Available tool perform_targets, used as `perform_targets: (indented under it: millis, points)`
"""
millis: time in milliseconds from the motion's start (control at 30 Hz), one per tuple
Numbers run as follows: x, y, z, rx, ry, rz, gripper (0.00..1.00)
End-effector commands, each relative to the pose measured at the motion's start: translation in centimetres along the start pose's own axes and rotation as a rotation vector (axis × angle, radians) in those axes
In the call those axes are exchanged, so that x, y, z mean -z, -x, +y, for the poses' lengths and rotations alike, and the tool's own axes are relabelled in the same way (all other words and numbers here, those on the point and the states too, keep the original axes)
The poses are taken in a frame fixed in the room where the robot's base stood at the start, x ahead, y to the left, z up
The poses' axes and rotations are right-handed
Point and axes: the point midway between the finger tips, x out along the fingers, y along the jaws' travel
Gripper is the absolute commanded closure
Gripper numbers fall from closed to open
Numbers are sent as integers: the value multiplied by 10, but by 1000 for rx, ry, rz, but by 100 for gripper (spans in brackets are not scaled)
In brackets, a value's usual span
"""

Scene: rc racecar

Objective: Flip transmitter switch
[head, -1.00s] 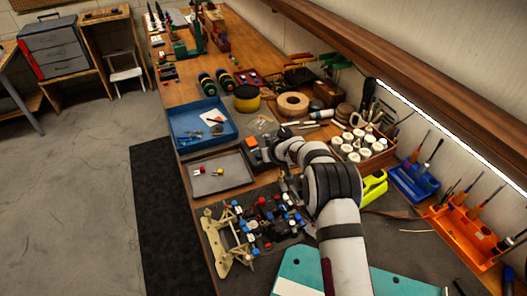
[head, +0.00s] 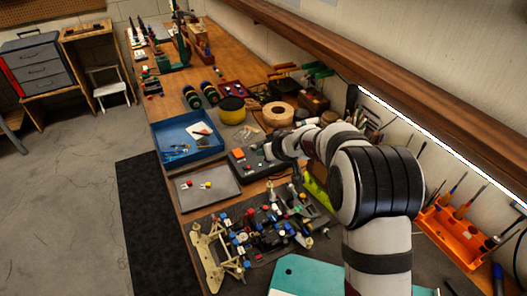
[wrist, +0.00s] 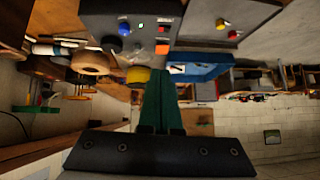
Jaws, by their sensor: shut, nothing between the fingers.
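The transmitter (head: 240,165) is a dark grey box on the bench between the blue tray and my arm's end. In the wrist view it (wrist: 100,22) fills the top middle. Contact is unclear. In the head view the fingers are too small to make out.
The blue tray (head: 165,155) and grey tray (head: 190,195) lie left of the transmitter. A yellow-and-black roll (head: 232,112) and a tan tape roll (head: 278,114) stand behind it. The car chassis (head: 250,240) lies in front. The bench is crowded.

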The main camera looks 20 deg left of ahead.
Motion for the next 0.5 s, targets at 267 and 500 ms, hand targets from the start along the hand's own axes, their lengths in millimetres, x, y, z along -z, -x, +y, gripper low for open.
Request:
perform_targets:
  millis: [267, 500]
  points:
    - [0, 5, 6, 76, -83, -12, 100]
    - [0, 4, 4, 78, -83, -13, 100]
